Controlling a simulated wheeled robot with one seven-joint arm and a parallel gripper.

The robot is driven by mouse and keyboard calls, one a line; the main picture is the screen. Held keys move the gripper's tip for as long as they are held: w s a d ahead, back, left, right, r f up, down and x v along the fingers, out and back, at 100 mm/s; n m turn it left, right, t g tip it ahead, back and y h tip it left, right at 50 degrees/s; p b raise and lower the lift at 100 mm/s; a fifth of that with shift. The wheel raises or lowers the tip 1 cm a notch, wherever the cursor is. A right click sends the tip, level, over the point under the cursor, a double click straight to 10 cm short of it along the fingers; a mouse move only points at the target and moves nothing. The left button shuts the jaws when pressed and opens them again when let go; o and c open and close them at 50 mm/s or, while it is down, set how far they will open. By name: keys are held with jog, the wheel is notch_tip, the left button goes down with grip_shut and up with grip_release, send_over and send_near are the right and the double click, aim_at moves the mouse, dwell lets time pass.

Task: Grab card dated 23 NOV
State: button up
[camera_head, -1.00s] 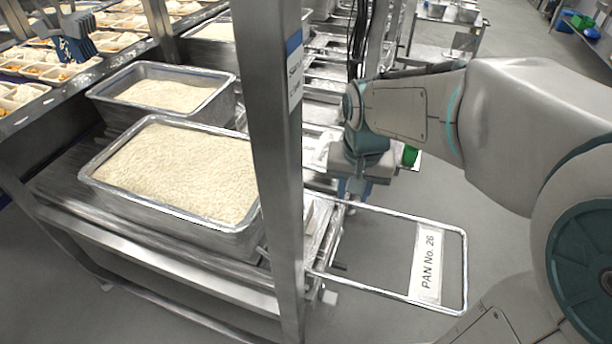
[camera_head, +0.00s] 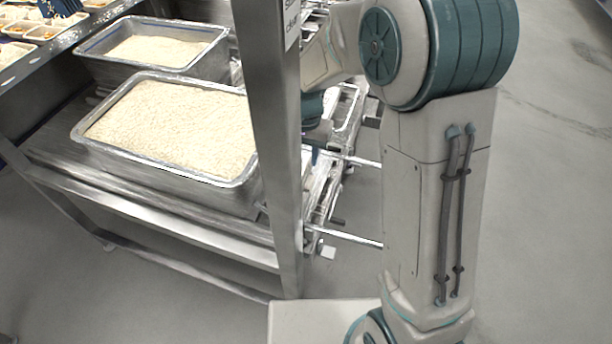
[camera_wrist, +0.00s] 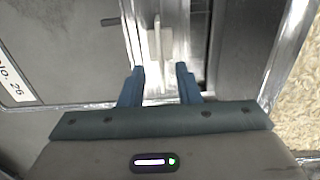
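My gripper (camera_wrist: 160,72) is open in the wrist view, with two blue fingers apart and nothing seen held between them. Just beyond the fingertips a narrow pale piece (camera_wrist: 157,42) stands in a bright metal channel, roughly in line with the gap. I cannot tell whether it is a card. No text reading 23 NOV is legible in either current view. In the head view my arm and the rack post hide most of the gripper.
A white label (camera_wrist: 14,80) ending in "26" is at the left of the wrist view. Pans of rice (camera_head: 108,163) (camera_head: 150,69) stand on the metal bench left of the upright post (camera_head: 272,150). Open floor lies to the right.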

aim_at(306, 166)
jog(key=shift+w+f, duration=0.1)
jog(key=shift+f, duration=3.35)
jog(key=shift+f, duration=0.25)
grip_shut()
